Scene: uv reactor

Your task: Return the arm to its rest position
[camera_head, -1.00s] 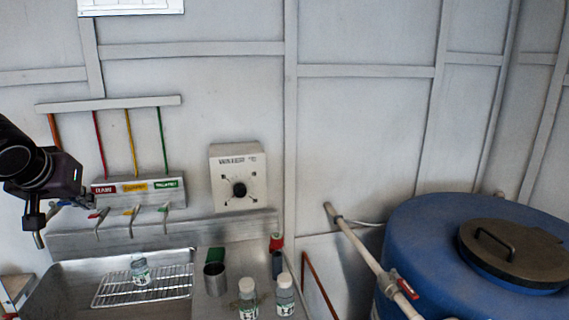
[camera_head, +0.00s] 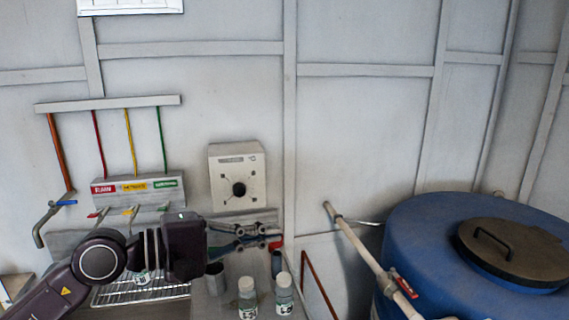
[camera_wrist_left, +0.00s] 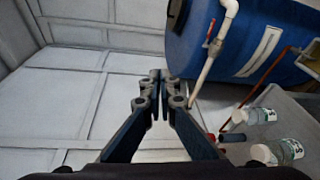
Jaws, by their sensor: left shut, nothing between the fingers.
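My left arm comes in from the lower left in the head view. Its gripper (camera_head: 272,238) points right, above the back of the steel counter and below the white knob box (camera_head: 237,164). In the left wrist view the gripper's fingers (camera_wrist_left: 160,77) are together with nothing between them. The wall panels and the blue tank lie beyond them. My right gripper is in neither view.
Two clear bottles with white caps stand on the counter, one (camera_head: 247,301) left of the other (camera_head: 285,297). A wire rack (camera_head: 112,297) in the sink is partly hidden by my arm. A blue tank (camera_head: 420,225) with pipe (camera_head: 355,243) stands right.

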